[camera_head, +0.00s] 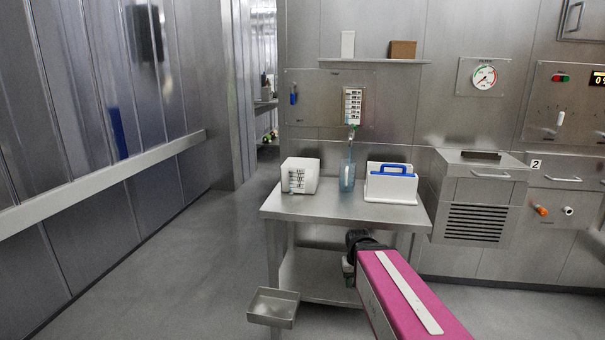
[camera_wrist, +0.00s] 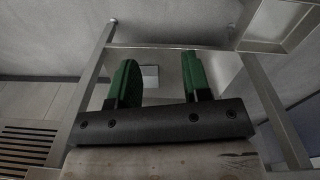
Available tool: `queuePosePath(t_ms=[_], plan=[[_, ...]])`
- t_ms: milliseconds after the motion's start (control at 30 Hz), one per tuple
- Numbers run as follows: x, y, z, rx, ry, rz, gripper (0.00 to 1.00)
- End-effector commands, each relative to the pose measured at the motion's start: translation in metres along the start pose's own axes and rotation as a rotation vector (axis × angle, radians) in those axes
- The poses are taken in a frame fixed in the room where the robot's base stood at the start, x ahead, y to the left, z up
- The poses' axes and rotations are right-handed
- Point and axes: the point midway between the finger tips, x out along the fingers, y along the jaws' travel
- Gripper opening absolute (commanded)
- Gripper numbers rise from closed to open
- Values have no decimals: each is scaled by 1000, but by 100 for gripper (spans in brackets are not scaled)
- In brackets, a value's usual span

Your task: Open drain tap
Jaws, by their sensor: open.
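A small tap with a green part (camera_head: 352,126) sits below a white-scaled gauge (camera_head: 353,105) on the wall panel; I cannot tell whether it is open or closed. A blue clear jug (camera_head: 347,176) stands under it on the steel table (camera_head: 340,208). An orange fitting (camera_head: 541,211) and a white fitting (camera_head: 568,211) project from the wall at the right. I cannot tell for sure which is the drain tap. My gripper (camera_wrist: 160,82) is open with nothing between its green fingers; it is low by the table front, mostly hidden by my arm in the head view.
A white box with bottles or cards (camera_head: 300,175) and a white holder with a blue handle (camera_head: 391,184) stand on the table. A small tray (camera_head: 273,307) juts out at its front left. A vented cabinet (camera_head: 475,198) is at the right. The floor at left is clear.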

Motion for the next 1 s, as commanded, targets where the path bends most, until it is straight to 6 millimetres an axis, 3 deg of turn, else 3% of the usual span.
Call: queuePosePath(t_ms=[33,100,233,1000], plan=[[9,2,15,4,-11,-6,44],[19,3,26,8,-20,-14,44],[30,5,39,13,-30,-21,44],[34,5,42,14,-32,-24,44]])
